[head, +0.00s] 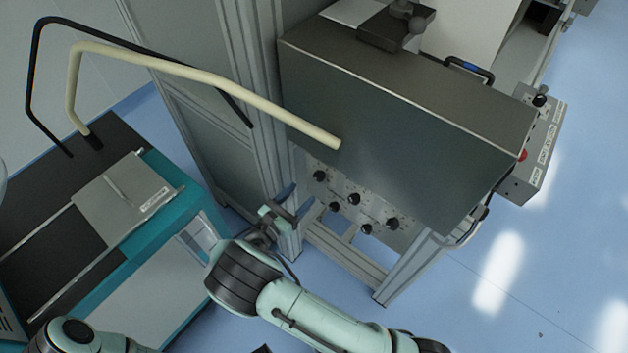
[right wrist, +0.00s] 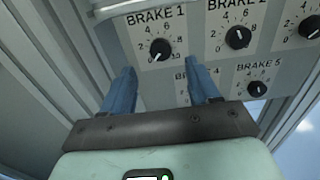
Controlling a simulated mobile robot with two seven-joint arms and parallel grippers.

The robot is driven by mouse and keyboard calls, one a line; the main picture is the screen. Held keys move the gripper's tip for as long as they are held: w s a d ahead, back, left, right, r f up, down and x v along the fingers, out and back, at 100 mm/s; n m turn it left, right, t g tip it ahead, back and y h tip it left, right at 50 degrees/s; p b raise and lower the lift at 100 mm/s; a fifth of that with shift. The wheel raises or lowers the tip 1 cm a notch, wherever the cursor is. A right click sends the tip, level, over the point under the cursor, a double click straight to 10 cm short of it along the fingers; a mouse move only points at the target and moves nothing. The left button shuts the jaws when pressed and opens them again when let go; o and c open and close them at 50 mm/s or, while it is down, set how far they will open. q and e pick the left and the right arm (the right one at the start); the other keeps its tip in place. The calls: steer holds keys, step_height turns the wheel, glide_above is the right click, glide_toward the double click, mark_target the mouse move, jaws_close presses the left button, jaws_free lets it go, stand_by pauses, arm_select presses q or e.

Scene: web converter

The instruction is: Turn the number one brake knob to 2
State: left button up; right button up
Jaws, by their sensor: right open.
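The brake 1 knob (right wrist: 160,49) is a round black knob on a grey panel, under the label BRAKE 1, with a numbered dial around it. Its light pointer seems to aim at the lower left, near 0. In the head view the same knob (head: 319,176) is at the upper left of the knob group. My right gripper (head: 293,203) is open and empty, to the lower left of that knob. In the right wrist view its two blue fingers (right wrist: 162,75) are spread below the knob, one to each side, with no visible contact. My left gripper is not in view.
Other brake knobs sit close by, including one at the right (right wrist: 237,37) and brake 5 (right wrist: 257,89). A dark metal cabinet (head: 400,125) overhangs the panel. A cream bent bar (head: 200,80) reaches above my gripper. A teal-sided machine (head: 190,205) stands left.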

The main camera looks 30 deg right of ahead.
mark_target(318, 179)
steer(key=x, duration=0.6)
steer(key=shift+w+d, duration=0.15)
steer(key=shift+d, duration=0.25)
steer(key=c, duration=1)
steer(key=shift+c, duration=0.2)
steer(key=shift+m, duration=0.4)
steer(key=m+b, duration=0.1)
steer(key=m, duration=0.3)
steer(key=shift+f, duration=0.1)
steer(key=m+b, duration=0.1)
steer(key=m, duration=0.4)
steer(key=shift+m, duration=0.4)
